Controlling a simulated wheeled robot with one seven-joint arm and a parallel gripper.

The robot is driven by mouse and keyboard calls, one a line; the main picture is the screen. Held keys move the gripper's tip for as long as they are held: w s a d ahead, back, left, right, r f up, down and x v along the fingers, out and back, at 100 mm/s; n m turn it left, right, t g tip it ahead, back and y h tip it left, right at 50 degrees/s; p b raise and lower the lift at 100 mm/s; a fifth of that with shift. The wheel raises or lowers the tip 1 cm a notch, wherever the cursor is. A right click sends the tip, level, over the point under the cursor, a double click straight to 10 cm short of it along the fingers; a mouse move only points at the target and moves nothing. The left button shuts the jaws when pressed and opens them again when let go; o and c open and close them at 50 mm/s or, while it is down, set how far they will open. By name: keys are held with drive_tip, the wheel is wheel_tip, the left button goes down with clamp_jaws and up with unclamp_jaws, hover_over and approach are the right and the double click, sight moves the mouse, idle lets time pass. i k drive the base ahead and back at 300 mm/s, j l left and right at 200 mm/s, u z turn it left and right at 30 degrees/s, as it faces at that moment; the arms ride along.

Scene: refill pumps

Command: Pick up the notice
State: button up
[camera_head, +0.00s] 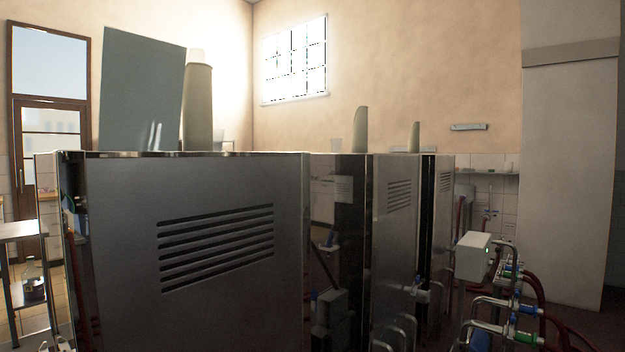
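I cannot tell for sure which thing is the notice. A small pale sheet (343,188) shows between the first and second metal cabinets, on or reflected in a shiny face; no writing on it can be read. A large flat blue-grey panel (140,92) stands upright, slightly tilted, behind the top edge of the nearest cabinet; its lower end is hidden. My gripper is not in view.
The nearest vented metal cabinet (200,325) blocks much of the view. More cabinets (393,255) stand behind it in a row. Pipes and hoses (495,302) with a white box (473,256) crowd the lower right. A shelf table (18,232) stands far left.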

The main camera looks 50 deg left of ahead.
sight(143, 77)
drive_tip(key=i+u, duration=0.1)
drive_tip(key=u, duration=0.3)
drive_tip(key=i+u, duration=0.1)
drive_tip(key=u, duration=0.35)
drive_tip(key=l+u, duration=0.1)
drive_tip(key=u, duration=0.3)
drive_tip(key=i+l+u, duration=0.15)
drive_tip(key=u, duration=0.25)
